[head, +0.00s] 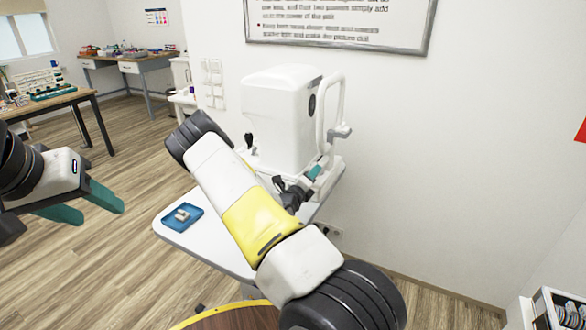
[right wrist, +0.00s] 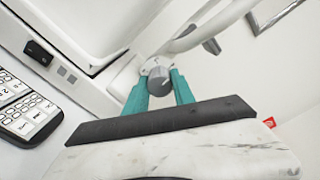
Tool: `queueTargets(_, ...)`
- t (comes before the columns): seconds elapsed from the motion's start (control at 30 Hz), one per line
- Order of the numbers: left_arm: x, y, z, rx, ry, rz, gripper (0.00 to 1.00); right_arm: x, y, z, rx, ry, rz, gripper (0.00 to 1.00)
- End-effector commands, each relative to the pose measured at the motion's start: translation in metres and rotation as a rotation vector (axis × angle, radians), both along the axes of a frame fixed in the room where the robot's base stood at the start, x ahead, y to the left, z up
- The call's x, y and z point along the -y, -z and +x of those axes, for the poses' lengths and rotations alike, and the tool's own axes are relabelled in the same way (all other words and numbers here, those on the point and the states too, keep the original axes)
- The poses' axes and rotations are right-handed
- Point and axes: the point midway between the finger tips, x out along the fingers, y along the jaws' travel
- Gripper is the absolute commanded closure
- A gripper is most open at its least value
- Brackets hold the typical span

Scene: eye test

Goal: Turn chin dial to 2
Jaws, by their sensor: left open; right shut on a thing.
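The white eye test machine (head: 283,115) stands on a small table against the wall, with its white chin-rest frame (head: 323,118) on the right side. In the right wrist view, the grey round chin dial (right wrist: 159,82) sits on the base of the frame, between the teal fingers of my right gripper (right wrist: 160,90). My right gripper is shut on it; I cannot read a number on the dial. In the head view, my right arm hides the dial, and only a teal part of the right gripper (head: 315,172) shows. My left gripper (head: 95,205) is open and empty, at the far left.
The white table (head: 210,248) carries a blue tray (head: 169,224) with a small pale object in it. A keypad (right wrist: 25,108) and a black switch (right wrist: 38,52) are near the dial. A wall poster (head: 340,22) hangs above. The wooden floor at left is clear.

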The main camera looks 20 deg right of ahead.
Motion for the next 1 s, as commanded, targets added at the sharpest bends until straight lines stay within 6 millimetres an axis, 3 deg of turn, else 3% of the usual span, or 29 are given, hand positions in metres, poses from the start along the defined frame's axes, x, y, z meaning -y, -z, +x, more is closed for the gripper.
queueTargets(0.6,0.0000,0.0000,0.0000,0.000,0.000,0.000,0.49,-0.0005,0.0012,-0.0011,-0.439,0.000,-0.370,1.00)
queueTargets(1.0,0.0000,0.0000,0.0000,0.000,0.000,0.000,0.49,-0.0004,0.0011,-0.0012,-0.621,-0.001,-0.524,1.00)
